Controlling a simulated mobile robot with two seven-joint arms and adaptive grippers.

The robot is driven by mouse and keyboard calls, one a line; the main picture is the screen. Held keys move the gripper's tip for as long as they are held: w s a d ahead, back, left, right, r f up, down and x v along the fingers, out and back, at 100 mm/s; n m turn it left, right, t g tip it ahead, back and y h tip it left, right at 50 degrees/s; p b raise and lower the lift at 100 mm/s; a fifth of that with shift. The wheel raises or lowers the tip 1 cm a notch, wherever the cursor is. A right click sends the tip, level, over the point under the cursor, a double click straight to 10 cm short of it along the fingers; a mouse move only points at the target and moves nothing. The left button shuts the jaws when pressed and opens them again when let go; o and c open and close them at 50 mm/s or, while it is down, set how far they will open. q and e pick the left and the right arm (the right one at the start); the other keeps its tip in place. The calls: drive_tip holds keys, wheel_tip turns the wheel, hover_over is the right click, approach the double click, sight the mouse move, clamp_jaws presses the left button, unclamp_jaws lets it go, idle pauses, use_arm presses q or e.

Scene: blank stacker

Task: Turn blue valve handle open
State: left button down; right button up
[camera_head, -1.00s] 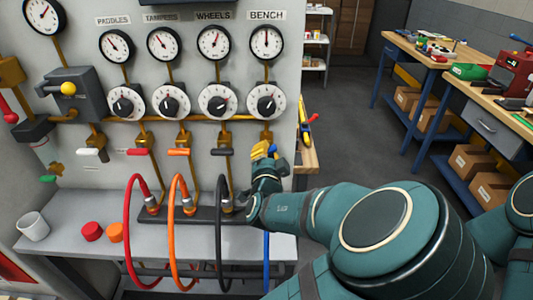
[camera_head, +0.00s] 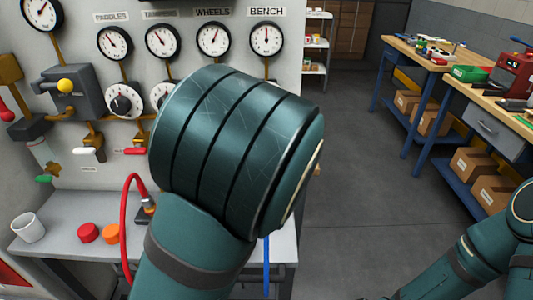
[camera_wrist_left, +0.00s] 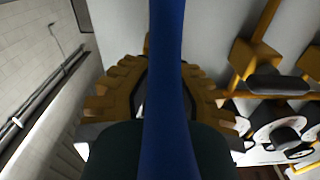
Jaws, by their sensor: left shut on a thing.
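The blue valve handle (camera_wrist_left: 166,50) runs as a long bar up the middle of the left wrist view. My left gripper (camera_wrist_left: 160,90) is shut on it, with ridged yellow fingers on both sides of the bar. In the head view my left arm covers the handle, the left gripper and the lower part of the BENCH column, so the handle's angle cannot be told there. The BENCH gauge (camera_head: 266,39) shows above the arm. My right gripper is out of view; only part of the right arm shows at the lower right.
The white panel carries more gauges (camera_head: 115,43) and dials (camera_head: 125,101). A red hose (camera_head: 127,230) and a blue hose (camera_head: 266,255) hang below. A white cup (camera_head: 29,228), red cap (camera_head: 88,232) and orange cap (camera_head: 111,234) sit on the grey shelf. The floor to the right is clear.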

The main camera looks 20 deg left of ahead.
use_arm(q)
drive_tip(key=shift+a+r+n, duration=0.1)
drive_tip(key=shift+r+n, duration=0.05)
drive_tip(key=shift+n, duration=0.55)
drive_tip(key=c, duration=1)
unclamp_jaws()
drive_tip(key=shift+w, duration=0.1)
drive_tip(key=v, duration=0.7)
drive_tip(key=shift+s, duration=0.3)
